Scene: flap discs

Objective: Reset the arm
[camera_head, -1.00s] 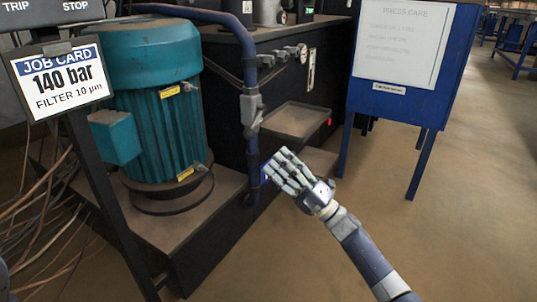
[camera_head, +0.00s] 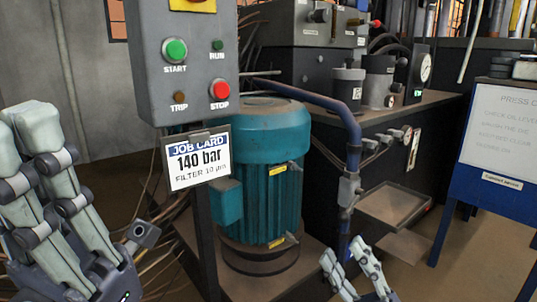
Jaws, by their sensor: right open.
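My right gripper (camera_head: 352,267), a grey hand with pale fingers, shows at the bottom edge, right of the teal motor. Its fingers are straight and spread, open, with nothing seen in them. The rest of it is cut off by the frame. My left gripper (camera_head: 80,190) is large and close at the left edge, left of the control box post. Its long pale fingers point up, straight and apart from the thumb, and hold nothing visible. Part of it is outside the frame.
A control box (camera_head: 190,60) with buttons stands on a post with a job card (camera_head: 197,160). The teal motor (camera_head: 270,165) sits on a dark base behind it. A blue pipe (camera_head: 352,135) rises beside a small tray (camera_head: 393,205). A blue sign stand (camera_head: 492,195) is at right.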

